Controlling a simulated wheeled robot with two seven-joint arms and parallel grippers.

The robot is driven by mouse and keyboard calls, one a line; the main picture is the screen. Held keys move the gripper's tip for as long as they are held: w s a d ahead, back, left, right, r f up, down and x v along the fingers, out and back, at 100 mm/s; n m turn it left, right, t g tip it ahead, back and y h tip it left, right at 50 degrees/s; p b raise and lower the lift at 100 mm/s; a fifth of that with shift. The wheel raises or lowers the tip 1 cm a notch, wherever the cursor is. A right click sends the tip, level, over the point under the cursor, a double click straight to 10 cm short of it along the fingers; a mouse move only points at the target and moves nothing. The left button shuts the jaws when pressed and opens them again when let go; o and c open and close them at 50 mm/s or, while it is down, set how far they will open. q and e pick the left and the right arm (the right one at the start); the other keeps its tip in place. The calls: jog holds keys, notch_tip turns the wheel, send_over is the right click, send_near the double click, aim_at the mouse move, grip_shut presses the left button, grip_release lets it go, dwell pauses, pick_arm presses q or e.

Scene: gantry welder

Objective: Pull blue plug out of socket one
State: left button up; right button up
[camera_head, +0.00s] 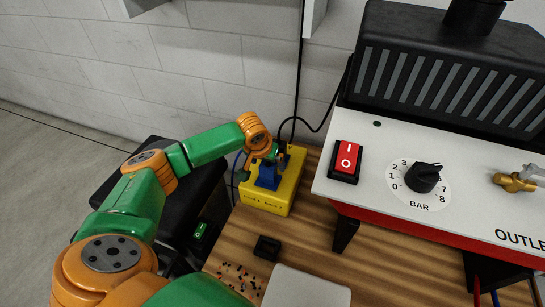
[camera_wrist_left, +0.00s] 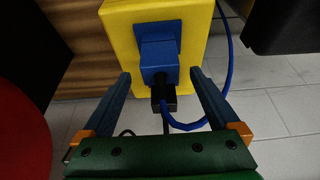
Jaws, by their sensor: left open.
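The yellow socket box (camera_head: 283,203) stands on the wooden bench, with labels for two sockets on its near edge. The blue plug (camera_head: 268,175) sits upright on top of it, and it also shows in the left wrist view (camera_wrist_left: 158,52) against the box's yellow face. A black part (camera_wrist_left: 164,97) and a blue cable (camera_wrist_left: 184,127) show below it there; I cannot tell if the black part belongs to it. My left gripper (camera_wrist_left: 160,74) is open, with a finger either side of the blue plug's lower end and gaps between. My right gripper is out of view.
The white-topped welder panel with a red switch (camera_head: 346,161) and a black dial (camera_head: 423,178) stands close on the right. A small black block (camera_head: 267,248) and scattered bits (camera_head: 238,276) lie in front of the box. A black cable (camera_head: 299,80) hangs behind.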

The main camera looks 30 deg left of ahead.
aim_at(269, 163)
pick_arm(q)
jog(key=b+x, duration=0.2)
jog(key=x, duration=0.3)
jog(key=shift+s+f, duration=0.15)
jog(key=shift+f, duration=0.3)
jog(key=shift+w+a+f, duration=0.1)
jog(key=shift+w, duration=0.1)
grip_shut()
jog(key=shift+w+r+p, duration=0.1)
jog(key=shift+r+p, duration=0.35)
jog(key=shift+r, duration=0.2)
jog(key=shift+r+p, duration=0.9)
jog(key=shift+p, duration=0.15)
jog(key=shift+r+p, duration=0.9)
jog(key=shift+p, duration=0.1)
jog(key=shift+r+p, duration=0.6)
jog(key=shift+p, duration=0.1)
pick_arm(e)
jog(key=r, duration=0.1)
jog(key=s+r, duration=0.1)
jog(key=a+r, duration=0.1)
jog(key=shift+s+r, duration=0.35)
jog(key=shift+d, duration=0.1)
